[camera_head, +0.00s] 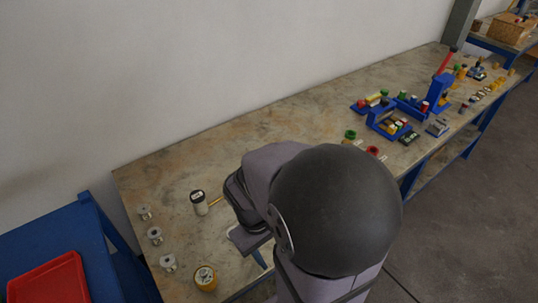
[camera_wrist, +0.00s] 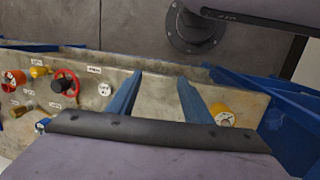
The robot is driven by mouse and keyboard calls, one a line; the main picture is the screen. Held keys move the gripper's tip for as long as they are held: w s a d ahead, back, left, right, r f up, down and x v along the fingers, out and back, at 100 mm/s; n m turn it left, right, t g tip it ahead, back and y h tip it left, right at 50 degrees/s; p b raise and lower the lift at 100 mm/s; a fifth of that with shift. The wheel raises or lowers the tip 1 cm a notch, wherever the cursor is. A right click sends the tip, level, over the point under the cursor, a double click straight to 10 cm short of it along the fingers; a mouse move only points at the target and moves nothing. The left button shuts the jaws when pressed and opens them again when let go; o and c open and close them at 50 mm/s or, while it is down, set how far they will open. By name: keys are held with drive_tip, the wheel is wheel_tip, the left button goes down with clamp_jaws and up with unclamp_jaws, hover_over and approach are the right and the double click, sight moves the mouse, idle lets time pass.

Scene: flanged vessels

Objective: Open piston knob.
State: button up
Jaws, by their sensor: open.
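I cannot tell for sure which part is the piston knob. In the wrist view, a red-rimmed knob with a dark centre (camera_wrist: 66,83) sits to the left of my gripper. A white round piece (camera_wrist: 104,89) is nearer to the left finger. A yellow cylinder (camera_wrist: 221,115) stands just right of the right finger. My gripper (camera_wrist: 159,78) is open, its two blue fingers apart over the bench with nothing between them. In the head view my arm hides most of the gripper.
In the head view, a white cylinder with a dark top (camera_head: 199,203), a yellow cylinder (camera_head: 205,278) and small metal fittings (camera_head: 154,236) stand on the bench's left end. Blue fixtures (camera_head: 390,118) crowd the far right. A red tray (camera_head: 48,280) lies at lower left.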

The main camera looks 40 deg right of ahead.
drive_tip(key=w+a+r+t+y+p, duration=0.1)
drive_tip(key=w+a+r+p, duration=0.1)
drive_tip(key=a+r+p, duration=0.3)
drive_tip(key=w+a+r+y+p, duration=0.1)
drive_tip(key=a+r+p, duration=0.2)
drive_tip(key=r+p, duration=0.35)
drive_tip(key=w+d+f+n+y+b, duration=0.1)
drive_tip(key=w+d+f+n+b, duration=0.15)
drive_tip(key=w+b, duration=0.55)
drive_tip(key=w+d+f+n+t+y+b, duration=0.1)
drive_tip(key=w+d+f+n+b, duration=0.2)
drive_tip(key=w+d, duration=0.45)
drive_tip(key=w+d+f+n+t+y+b, duration=0.1)
drive_tip(key=w+d+f+b, duration=0.4)
drive_tip(key=d, duration=0.6)
drive_tip(key=w+d+f+n+t+b, duration=0.25)
drive_tip(key=w+d+f, duration=0.2)
drive_tip(key=d, duration=0.45)
drive_tip(key=shift+g, duration=0.45)
drive_tip(key=shift+p+x, duration=1.5)
drive_tip(key=shift+x, duration=2.45)
drive_tip(key=shift+s, duration=0.2)
drive_tip(key=c, duration=1.1)
